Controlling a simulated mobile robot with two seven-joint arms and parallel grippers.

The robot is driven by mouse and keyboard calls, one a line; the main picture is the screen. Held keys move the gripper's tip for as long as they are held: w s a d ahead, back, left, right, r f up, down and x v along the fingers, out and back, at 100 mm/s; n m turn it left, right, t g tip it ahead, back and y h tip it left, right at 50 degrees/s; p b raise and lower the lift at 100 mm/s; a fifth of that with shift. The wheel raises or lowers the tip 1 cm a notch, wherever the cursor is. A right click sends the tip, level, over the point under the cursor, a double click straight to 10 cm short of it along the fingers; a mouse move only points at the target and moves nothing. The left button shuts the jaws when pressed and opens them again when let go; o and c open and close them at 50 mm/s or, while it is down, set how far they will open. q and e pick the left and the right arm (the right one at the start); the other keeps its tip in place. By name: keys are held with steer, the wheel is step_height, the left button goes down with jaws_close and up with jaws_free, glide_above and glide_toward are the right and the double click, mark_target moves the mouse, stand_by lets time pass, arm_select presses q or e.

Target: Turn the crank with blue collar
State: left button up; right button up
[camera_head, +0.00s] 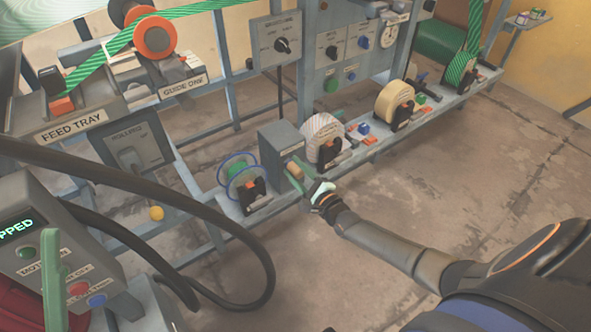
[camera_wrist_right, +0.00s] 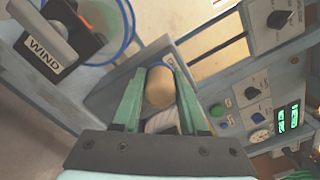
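A tan, rounded crank knob (camera_head: 294,169) stands out from a grey box (camera_head: 280,146) on the lower rail. My right gripper (camera_head: 303,178) reaches it from the right. In the right wrist view the same knob (camera_wrist_right: 160,87) lies between the two green fingers of the right gripper (camera_wrist_right: 160,80). The fingers are apart, with narrow gaps beside the knob, so I see no firm grip.
A blue-rimmed reel (camera_head: 240,178) stands left of the grey box, by a holder labelled WIND (camera_wrist_right: 42,54). A white roll (camera_head: 323,138) and a yellowish roll (camera_head: 394,103) stand to the right. A black hose (camera_head: 150,186) crosses the left. The floor at right is clear.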

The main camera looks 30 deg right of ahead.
steer(key=o, duration=0.3)
steer(key=shift+o, duration=0.2)
steer(key=shift+s, duration=0.15)
steer(key=s+d+p, duration=0.1)
steer(key=s+p, duration=0.2)
steer(key=s, duration=0.9)
steer(key=shift+s, duration=0.1)
